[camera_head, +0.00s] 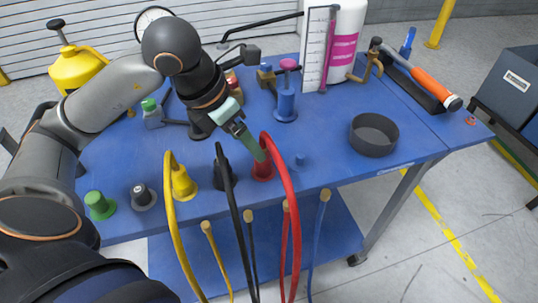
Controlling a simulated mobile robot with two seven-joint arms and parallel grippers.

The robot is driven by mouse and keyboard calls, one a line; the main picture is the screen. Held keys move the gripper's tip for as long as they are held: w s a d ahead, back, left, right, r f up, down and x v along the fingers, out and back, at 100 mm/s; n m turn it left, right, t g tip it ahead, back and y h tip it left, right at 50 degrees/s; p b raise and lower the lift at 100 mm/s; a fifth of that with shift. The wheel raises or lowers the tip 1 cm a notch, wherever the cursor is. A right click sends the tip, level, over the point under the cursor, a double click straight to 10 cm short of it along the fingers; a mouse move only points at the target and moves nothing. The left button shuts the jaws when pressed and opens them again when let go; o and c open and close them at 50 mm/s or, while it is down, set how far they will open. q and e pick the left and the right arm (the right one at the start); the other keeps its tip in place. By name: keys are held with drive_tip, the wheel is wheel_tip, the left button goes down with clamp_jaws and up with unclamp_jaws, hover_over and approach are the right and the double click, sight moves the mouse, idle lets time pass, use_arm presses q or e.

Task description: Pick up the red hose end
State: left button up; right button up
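The red hose (292,200) arcs up over the front edge of the blue table and hangs down in front of it. Its end meets a red round fitting (263,173) on the tabletop. My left gripper (258,156) reaches down from the upper left, its greenish fingers right beside the upper part of the red hose end. The fingers overlap in this view, so I cannot tell whether they are open, shut or touching the hose. My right gripper is not in view.
A black hose (221,155) and a yellow hose (168,165) stand left of the red one. A dark round bowl (374,135) sits farther right. Bare tabletop (330,150) lies between them.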

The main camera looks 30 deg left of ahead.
use_arm(q)
drive_tip(key=shift+y, duration=0.3)
drive_tip(key=x, duration=0.6)
drive_tip(key=shift+w+a+f, duration=0.25)
drive_tip(key=shift+w+a, duration=0.1)
drive_tip(key=shift+a, duration=0.05)
drive_tip(key=x, duration=0.2)
drive_tip(key=w+x, duration=0.1)
drive_tip(key=x, duration=0.2)
drive_tip(key=shift+w+a+f, duration=0.1)
drive_tip(key=shift+a, duration=0.1)
clamp_jaws()
